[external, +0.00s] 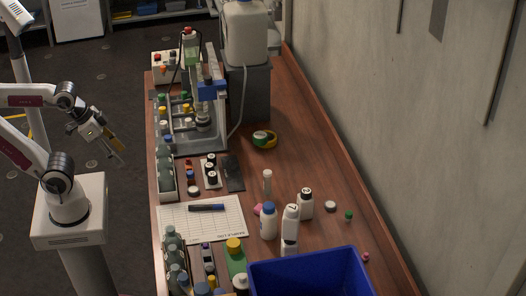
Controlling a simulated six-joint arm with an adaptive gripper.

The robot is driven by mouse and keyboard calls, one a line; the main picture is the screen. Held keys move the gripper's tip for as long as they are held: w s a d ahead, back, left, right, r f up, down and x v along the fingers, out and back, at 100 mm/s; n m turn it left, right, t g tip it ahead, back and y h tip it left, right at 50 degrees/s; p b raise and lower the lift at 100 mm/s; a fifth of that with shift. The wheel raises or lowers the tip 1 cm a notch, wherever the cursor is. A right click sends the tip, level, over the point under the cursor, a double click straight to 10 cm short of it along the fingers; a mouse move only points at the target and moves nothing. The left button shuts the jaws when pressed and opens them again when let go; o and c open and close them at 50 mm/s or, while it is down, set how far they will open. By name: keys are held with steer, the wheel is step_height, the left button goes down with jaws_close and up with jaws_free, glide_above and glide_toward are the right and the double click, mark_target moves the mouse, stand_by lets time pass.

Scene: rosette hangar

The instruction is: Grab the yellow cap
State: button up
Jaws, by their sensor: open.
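A yellow cap (234,244) sits on top of a green bottle (236,262) at the near edge of the table, left of the blue bin. Smaller yellow caps also show, one on a bottle in the rack (162,109) at the far left and one near the bottom edge (211,281). I cannot tell from this view which of them the task names. My gripper (119,156) is open and empty. It hangs in the air left of the table, well apart from all the caps.
A blue bin (312,262) stands at the near right. White bottles (291,222) stand behind it. A tray of bottles (166,175) lines the left edge, with a paper sheet (215,222) beside it. A wall bounds the right. The table's middle right is fairly clear.

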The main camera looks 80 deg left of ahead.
steer(key=w+d+f+m+t+h, duration=0.1)
steer(key=w+d+f+m+t, duration=0.2)
steer(key=w, duration=0.8)
steer(key=w+d+f, duration=0.2)
steer(key=w+f, duration=0.3)
steer(key=w, duration=0.6)
steer(key=m+t+h, duration=0.2)
steer(key=m+h, duration=0.2)
steer(key=h, duration=0.2)
glide_toward(234, 246)
steer(key=shift+w+a+f, duration=0.85)
steer(key=shift+w+f, duration=0.05)
steer(key=shift+f, duration=0.05)
steer(key=shift+s+d+f, duration=0.15)
steer(key=shift+d+f, duration=0.2)
steer(key=shift+d, duration=0.1)
steer(key=shift+x, duration=1.3)
